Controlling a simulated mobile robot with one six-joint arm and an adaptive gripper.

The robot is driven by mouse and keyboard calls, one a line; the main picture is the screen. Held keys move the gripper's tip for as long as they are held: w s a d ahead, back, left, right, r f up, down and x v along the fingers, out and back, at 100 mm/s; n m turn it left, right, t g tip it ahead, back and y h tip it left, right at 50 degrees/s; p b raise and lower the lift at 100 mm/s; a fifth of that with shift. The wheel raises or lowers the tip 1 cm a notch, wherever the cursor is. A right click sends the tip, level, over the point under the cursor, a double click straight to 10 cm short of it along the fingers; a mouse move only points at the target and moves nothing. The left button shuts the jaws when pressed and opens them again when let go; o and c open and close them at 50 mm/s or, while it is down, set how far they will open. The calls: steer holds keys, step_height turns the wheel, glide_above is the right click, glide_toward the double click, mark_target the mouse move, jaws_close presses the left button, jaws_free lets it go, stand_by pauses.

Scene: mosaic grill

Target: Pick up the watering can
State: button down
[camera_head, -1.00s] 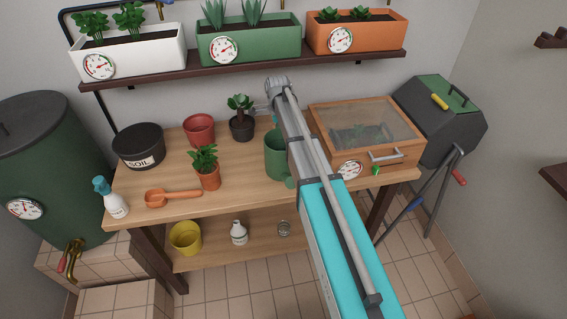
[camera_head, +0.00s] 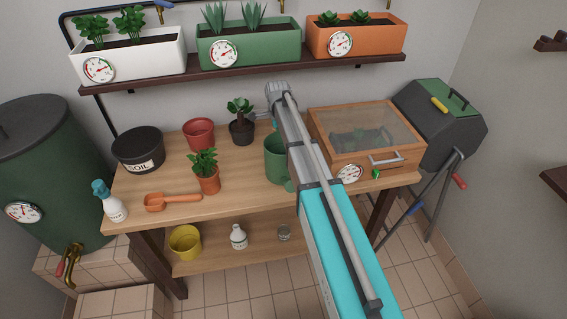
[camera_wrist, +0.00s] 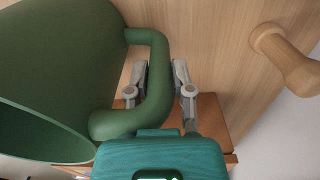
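The green watering can (camera_head: 275,158) stands on the wooden table, partly hidden behind my arm in the head view. In the wrist view the can's body (camera_wrist: 60,60) fills the left side, and its curved handle (camera_wrist: 158,75) crosses the middle. My gripper (camera_wrist: 161,66) is at the handle, with one finger on each side of it. The fingers are apart and look open, with small gaps beside the handle. My gripper's fingers are hidden in the head view.
On the table (camera_head: 240,205) are a black soil pot (camera_head: 138,146), potted plants, a red pot (camera_head: 199,133), an orange scoop (camera_head: 170,201) and a spray bottle (camera_head: 110,204). A wooden box with a clear lid (camera_head: 365,130) stands to the right. A planter shelf (camera_head: 230,73) hangs above.

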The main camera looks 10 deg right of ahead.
steer(key=shift+r, duration=0.15)
stand_by(0.4)
step_height(320, 180, up, 3)
steer(key=p, duration=0.3)
steer(key=shift+r+p, duration=0.2)
steer(key=shift+p, duration=0.15)
steer(key=s+a+r+p, duration=0.2)
steer(key=s+r+p, duration=0.7)
steer(key=s, duration=0.4)
steer(key=shift+s+a+r, duration=0.15)
steer(key=shift+s+a, duration=0.2)
steer(key=shift+s, duration=0.15)
stand_by(0.3)
